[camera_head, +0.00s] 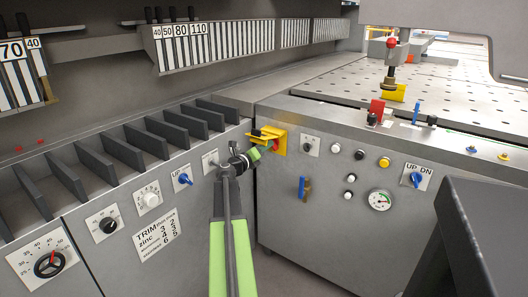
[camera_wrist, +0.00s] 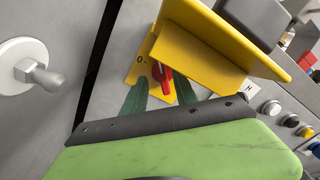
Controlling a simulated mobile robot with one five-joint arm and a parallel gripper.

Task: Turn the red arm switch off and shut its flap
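The red arm switch (camera_wrist: 162,74) sits on a yellow plate (camera_wrist: 142,68) marked "O" in the wrist view. Its yellow flap (camera_wrist: 215,38) stands open, sticking out from the panel above the switch. In the head view the yellow flap (camera_head: 268,132) and a bit of the red switch (camera_head: 276,146) show at the cabinet corner. My gripper (camera_wrist: 161,94) has its two green fingers apart, one on either side of the red knob and close to it. Whether they touch it I cannot tell. In the head view my gripper (camera_head: 262,151) reaches in under the flap.
Panel buttons (camera_head: 360,154) and a gauge (camera_head: 380,200) lie to the right. A dark box (camera_head: 490,235) stands at the front right. Floor room between it and the cabinet is narrow.

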